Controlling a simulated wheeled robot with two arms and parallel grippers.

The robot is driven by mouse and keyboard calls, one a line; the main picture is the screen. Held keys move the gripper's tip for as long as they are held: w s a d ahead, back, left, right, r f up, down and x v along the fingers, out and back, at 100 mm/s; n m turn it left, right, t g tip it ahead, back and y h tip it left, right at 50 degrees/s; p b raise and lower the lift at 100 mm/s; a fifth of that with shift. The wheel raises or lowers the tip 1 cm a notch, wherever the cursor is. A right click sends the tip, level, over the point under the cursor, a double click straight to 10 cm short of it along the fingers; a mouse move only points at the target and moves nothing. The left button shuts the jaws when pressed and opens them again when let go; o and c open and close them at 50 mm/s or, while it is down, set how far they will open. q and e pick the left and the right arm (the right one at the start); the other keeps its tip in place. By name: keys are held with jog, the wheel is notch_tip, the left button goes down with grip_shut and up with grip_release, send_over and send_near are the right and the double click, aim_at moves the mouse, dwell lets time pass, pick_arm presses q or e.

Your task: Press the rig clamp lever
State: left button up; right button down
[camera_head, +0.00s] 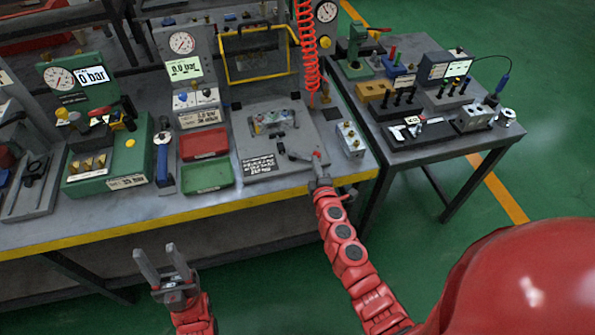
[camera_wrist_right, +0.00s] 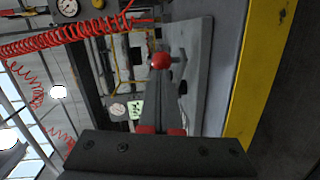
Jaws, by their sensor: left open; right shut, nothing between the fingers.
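The rig (camera_head: 235,120) is a grey plate on the bench with a small metal valve block (camera_head: 272,121) at its middle. The clamp lever (camera_head: 302,157) is at the rig's front right corner; its red ball knob (camera_wrist_right: 160,61) shows in the right wrist view. My right gripper (camera_head: 319,180) is shut and empty, close to the lever on its near side. In the right wrist view the knob is just beyond the fingers; I cannot tell whether they touch. My left gripper (camera_head: 157,250) is open and empty, in front of the bench and below its edge.
A red tray (camera_head: 204,143) and green tray (camera_head: 208,177) lie left of the rig. A small valve block (camera_head: 350,139) stands to its right. A red coiled hose (camera_head: 308,50) hangs above. A yellow strip (camera_head: 240,203) marks the bench edge. A second table (camera_head: 440,130) stands right.

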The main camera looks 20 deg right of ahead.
jog(key=n+y, duration=0.1)
jog(key=d+y, duration=0.1)
jog(key=shift+w+d+f+n+y, duration=0.15)
jog(key=shift+w+n+y, duration=0.15)
jog(key=shift+n, duration=0.1)
jog(key=shift+w+d+n+y+b, duration=0.25)
jog(key=shift+n+y+b, duration=0.15)
jog(key=shift+y, duration=0.2)
jog(key=shift+w+d+n+y+b, duration=0.1)
jog(key=shift+d+n+y+b, duration=0.1)
jog(key=shift+n+y+b, duration=0.3)
jog(key=shift+w+d+n+g+y+b, duration=0.4)
jog(key=shift+n+y, duration=0.2)
jog(key=shift+y, duration=0.3)
jog(key=w+n+y+b, duration=0.1)
jog(key=d+n+g+y+b, duration=0.1)
jog(key=y, duration=0.1)
jog(key=shift+w+b, duration=0.35)
jog(key=shift+w, duration=0.1)
jog(key=shift+w+d+b, duration=0.2)
jog(key=shift+w+b, duration=0.2)
jog(key=shift+b, duration=0.35)
jog(key=shift+r, duration=0.2)
